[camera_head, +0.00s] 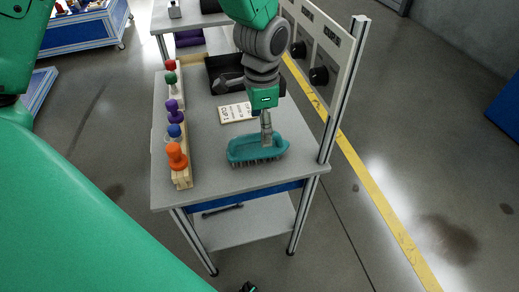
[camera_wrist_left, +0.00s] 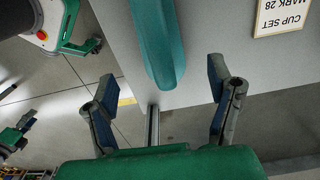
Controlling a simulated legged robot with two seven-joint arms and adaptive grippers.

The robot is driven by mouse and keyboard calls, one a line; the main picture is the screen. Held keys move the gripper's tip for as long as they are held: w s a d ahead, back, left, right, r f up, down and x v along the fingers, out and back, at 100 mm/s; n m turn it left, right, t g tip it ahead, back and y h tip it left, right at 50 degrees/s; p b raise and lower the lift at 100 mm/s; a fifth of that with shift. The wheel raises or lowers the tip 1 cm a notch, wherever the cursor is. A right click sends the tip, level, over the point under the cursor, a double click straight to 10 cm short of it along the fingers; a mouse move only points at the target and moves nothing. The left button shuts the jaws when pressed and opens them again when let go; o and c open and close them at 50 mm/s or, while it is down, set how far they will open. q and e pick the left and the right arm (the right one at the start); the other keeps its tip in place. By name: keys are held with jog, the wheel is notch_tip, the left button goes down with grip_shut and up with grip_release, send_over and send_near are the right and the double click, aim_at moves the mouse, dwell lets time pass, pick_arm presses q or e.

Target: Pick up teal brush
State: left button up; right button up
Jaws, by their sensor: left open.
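The teal brush (camera_head: 257,149) lies on the grey cart top near its front edge, bristles showing along its near side. In the left wrist view the brush (camera_wrist_left: 160,45) is a long teal shape beyond the fingers, between their lines. My left gripper (camera_head: 267,132) points down at the brush from above in the head view and overlaps it there. In the wrist view its two fingers (camera_wrist_left: 170,95) are wide apart with nothing between the tips. Whether a finger touches the brush I cannot tell.
A wooden rack (camera_head: 182,177) with several coloured knobs runs along the cart's left side. A "CUP SET" card (camera_head: 235,112) lies behind the brush, with a dark tray (camera_head: 220,72) farther back. A panel with black dials (camera_head: 322,60) and a post (camera_head: 340,95) stand on the right.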

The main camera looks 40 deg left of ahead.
aim_at(259, 148)
pick_arm(q)
jog(key=shift+f, duration=0.7)
jog(key=shift+a+f, duration=0.35)
notch_tip(259, 148, down, 5)
jog(key=shift+s+a+r+b, duration=0.1)
jog(key=shift+s+r+b, duration=0.05)
jog(key=shift+b, duration=0.85)
jog(key=shift+f, duration=0.2)
jog(key=shift+d+r, duration=0.15)
jog(key=shift+d, duration=0.2)
jog(key=c, duration=1.1)
jog(key=shift+a, duration=0.25)
jog(key=c, duration=0.3)
notch_tip(259, 148, up, 10)
jog(key=p, duration=0.3)
jog(key=shift+d, duration=0.1)
jog(key=shift+c, duration=0.2)
jog(key=o, duration=0.3)
